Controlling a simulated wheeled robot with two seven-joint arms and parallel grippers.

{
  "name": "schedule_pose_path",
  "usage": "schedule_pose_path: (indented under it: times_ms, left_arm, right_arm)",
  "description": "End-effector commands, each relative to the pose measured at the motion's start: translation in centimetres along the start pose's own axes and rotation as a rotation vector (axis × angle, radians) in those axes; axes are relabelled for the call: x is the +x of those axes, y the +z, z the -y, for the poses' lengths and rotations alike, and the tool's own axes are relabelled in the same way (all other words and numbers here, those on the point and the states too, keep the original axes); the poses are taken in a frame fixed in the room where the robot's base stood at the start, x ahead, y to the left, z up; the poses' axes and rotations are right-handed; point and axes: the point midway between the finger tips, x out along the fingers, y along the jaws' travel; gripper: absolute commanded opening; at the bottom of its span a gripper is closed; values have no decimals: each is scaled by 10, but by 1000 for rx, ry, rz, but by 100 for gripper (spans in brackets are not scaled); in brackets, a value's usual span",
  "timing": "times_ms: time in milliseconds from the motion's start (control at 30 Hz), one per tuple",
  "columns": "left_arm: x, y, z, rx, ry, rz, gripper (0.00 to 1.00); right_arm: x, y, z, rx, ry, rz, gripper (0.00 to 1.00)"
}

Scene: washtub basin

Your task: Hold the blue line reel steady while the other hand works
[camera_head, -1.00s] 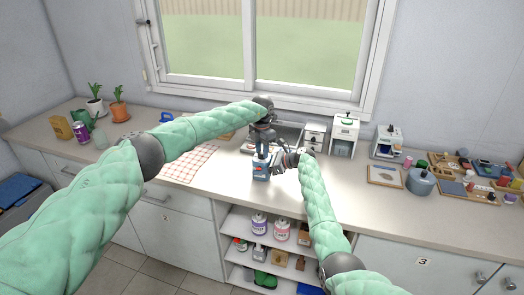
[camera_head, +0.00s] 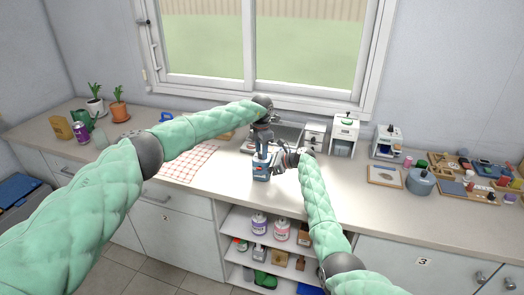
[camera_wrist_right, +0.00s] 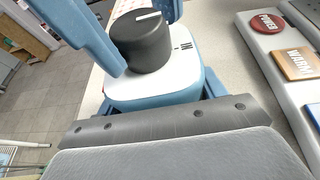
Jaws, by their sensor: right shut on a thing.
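A small blue box-like body with a white top (camera_head: 261,170) stands near the counter's front edge. It also shows in the right wrist view (camera_wrist_right: 185,85), with a black knob (camera_wrist_right: 142,42) carrying a white mark on top. I see no line or spool on it. My right gripper (camera_head: 276,161) comes from the right and is shut on the blue body. My left gripper (camera_head: 261,150) points down from above. Its blue fingers (camera_wrist_right: 125,30) stand on either side of the knob; whether they squeeze it is unclear.
A checked cloth (camera_head: 190,161) lies left on the counter. The sink (camera_head: 287,133) is behind the grippers. A white strip with labelled buttons (camera_wrist_right: 282,60) is nearby in the wrist view. A blue-grey pot (camera_head: 420,182) and boards with small items are at right. An open shelf (camera_head: 235,250) is below.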

Motion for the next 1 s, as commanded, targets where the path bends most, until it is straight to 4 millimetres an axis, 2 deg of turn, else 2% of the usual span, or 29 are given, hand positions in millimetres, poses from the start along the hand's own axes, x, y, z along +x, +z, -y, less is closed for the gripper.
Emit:
schedule_pose_path:
  times_ms: [67, 333, 467, 1000]
  left_arm:
    - [0, 0, 0, 0, 0, 0, 53]
    - [0, 1, 1, 1, -2, 0, 53]
    - [-8, 1, 1, 0, -1, 2, 53]
    - [-100, 1, 0, 1, -1, 1, 53]
  right_arm:
    - [0, -1, 0, 1, 0, -1, 37]
    - [0, -1, 0, 1, -1, -1, 37]
    - [0, 0, 0, 1, -1, -1, 37]
    - [0, 0, 0, 1, -1, -1, 37]
